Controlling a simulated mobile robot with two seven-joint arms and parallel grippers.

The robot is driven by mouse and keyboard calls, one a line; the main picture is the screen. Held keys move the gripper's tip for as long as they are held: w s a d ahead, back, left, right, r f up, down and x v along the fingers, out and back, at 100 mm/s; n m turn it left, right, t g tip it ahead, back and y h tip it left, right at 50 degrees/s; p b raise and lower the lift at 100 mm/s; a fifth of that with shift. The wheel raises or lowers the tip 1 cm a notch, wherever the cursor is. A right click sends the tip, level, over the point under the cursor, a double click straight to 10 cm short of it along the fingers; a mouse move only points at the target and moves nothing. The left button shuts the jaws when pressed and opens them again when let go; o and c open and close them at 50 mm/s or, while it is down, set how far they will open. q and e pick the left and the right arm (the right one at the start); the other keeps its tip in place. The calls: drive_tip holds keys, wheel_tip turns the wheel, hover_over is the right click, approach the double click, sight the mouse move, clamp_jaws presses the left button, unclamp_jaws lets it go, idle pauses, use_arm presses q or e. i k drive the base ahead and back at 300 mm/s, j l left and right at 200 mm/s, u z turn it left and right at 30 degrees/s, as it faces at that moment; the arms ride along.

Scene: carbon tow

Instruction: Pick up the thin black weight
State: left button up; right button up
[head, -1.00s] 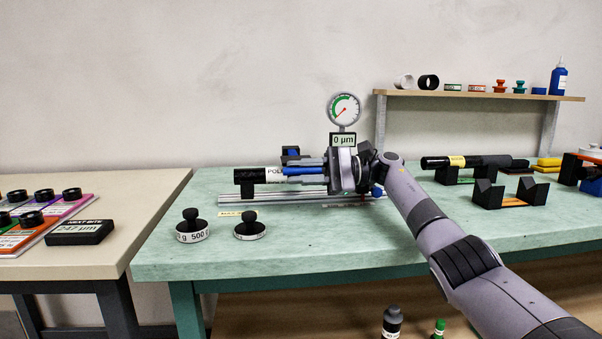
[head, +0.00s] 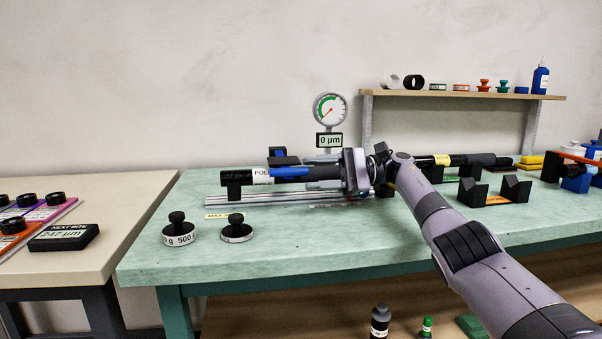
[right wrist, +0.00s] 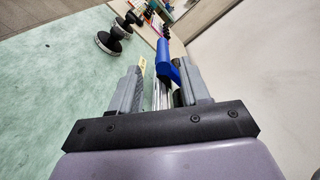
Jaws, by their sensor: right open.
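The thin black weight (head: 236,230), a flat black disc with a knob and a pale band, stands upright on the green bench (head: 300,245). A thicker weight marked 500 g (head: 178,231) stands to its left. In the right wrist view the thin weight (right wrist: 108,43) appears to be the nearer of the two, at upper left. My right gripper (head: 314,172) is open, pointing left, over the rail fixture behind and to the right of the weights. A blue part (right wrist: 163,60) shows between or beyond its fingers; contact cannot be told. My left gripper is out of view.
The rail fixture (head: 285,198) carries a black tube and a dial gauge (head: 330,110). A yellow label (head: 222,216) lies behind the weights. A black V-block stand (head: 495,190) is at right. The bench front is clear. A beige table (head: 120,200) with a display box stands left.

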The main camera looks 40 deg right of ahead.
sight(237, 231)
drive_tip(key=k+l, duration=0.2)
drive_tip(key=k, duration=0.3)
drive_tip(key=k+l, duration=0.25)
drive_tip(key=k, duration=0.2)
